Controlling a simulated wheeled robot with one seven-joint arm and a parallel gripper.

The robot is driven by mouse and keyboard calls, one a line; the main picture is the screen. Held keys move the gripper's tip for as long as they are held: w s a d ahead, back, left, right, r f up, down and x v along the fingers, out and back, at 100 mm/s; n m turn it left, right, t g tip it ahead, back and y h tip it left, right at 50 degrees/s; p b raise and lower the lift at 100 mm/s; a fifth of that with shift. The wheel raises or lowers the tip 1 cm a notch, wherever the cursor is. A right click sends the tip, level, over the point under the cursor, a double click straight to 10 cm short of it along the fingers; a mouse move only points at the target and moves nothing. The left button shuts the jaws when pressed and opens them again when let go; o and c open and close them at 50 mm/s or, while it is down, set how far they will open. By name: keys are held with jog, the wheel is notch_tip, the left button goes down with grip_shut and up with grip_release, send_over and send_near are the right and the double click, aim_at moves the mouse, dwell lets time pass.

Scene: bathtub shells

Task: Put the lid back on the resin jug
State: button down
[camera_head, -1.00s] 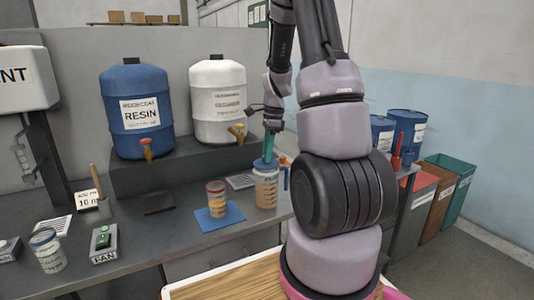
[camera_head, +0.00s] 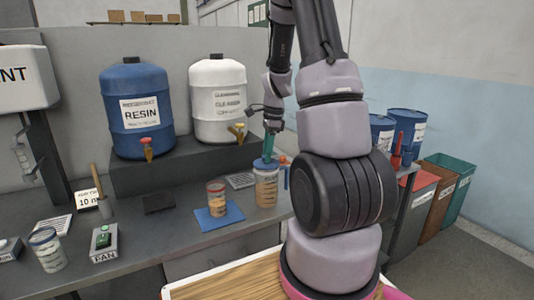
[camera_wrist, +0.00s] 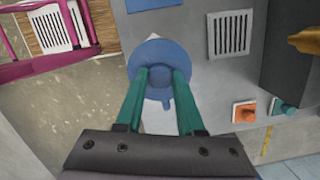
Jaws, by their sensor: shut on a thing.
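The resin jug (camera_head: 266,190) stands on the grey bench, a clear measuring jug with amber contents and a blue handle at its right. The blue lid (camera_head: 265,163) sits at the jug's mouth and looks roughly level; whether it is fully seated I cannot tell. In the wrist view the lid (camera_wrist: 158,58) is a round blue disc covering most of the jug below. My gripper (camera_head: 269,153) is above the jug, pointing down, its teal fingers (camera_wrist: 160,78) shut on the lid's raised middle part.
A cup of amber liquid (camera_head: 216,198) stands on a blue mat (camera_head: 218,217) left of the jug. Blue resin (camera_head: 137,110) and white cleaner (camera_head: 218,100) drums stand on a raised shelf behind. A grey vent grille (camera_head: 240,181) lies near the jug.

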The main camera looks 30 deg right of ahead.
dwell(0.3)
grip_release()
dwell(0.3)
jog(key=shift+r, duration=3.5)
grip_shut()
